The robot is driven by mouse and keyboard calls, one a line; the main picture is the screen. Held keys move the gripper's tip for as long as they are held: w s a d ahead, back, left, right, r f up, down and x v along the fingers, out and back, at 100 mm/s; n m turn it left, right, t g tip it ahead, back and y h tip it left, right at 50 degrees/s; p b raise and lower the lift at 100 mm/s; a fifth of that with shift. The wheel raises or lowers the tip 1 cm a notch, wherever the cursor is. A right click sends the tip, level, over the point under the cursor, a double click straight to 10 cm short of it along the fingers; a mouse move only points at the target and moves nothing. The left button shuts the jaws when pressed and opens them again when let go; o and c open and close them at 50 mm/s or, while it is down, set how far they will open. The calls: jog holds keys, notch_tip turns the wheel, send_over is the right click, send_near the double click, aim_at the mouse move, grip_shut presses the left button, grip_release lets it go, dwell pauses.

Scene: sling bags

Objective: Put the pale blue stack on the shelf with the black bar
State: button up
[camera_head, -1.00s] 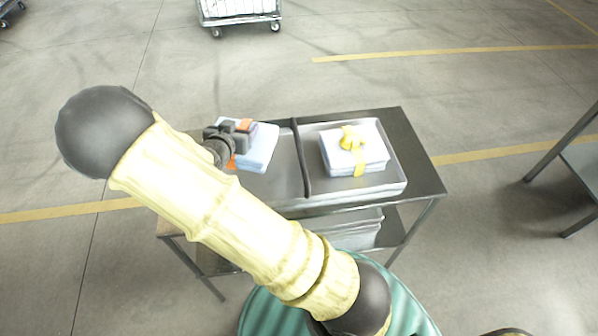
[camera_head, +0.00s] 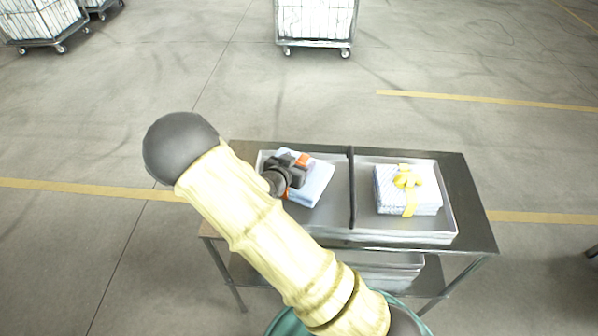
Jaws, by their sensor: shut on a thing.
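The pale blue stack (camera_head: 316,184) is in the left compartment of a grey tray (camera_head: 400,237) on top of a metal cart. My gripper (camera_head: 291,172) is over its left part and shut on it. Orange patches show beside the fingers; I cannot tell if they are a band or finger pads. The gripper hides part of the stack, and whether the stack touches the tray floor is unclear. A black bar (camera_head: 352,190) crosses the tray between the two compartments. I see no separate shelf with a black bar.
A white patterned stack with a yellow bow (camera_head: 408,190) sits in the right compartment. A lower shelf holds another tray (camera_head: 385,266). Wheeled cages (camera_head: 316,20) stand at the back. The floor between them and the cart (camera_head: 468,195) is open.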

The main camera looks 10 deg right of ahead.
jog(key=shift+f, duration=2)
jog(key=shift+f, duration=0.2)
jog(key=o, duration=1.4)
jog(key=shift+o, duration=0.2)
jog(key=shift+r, duration=0.25)
jog(key=v, duration=1.2)
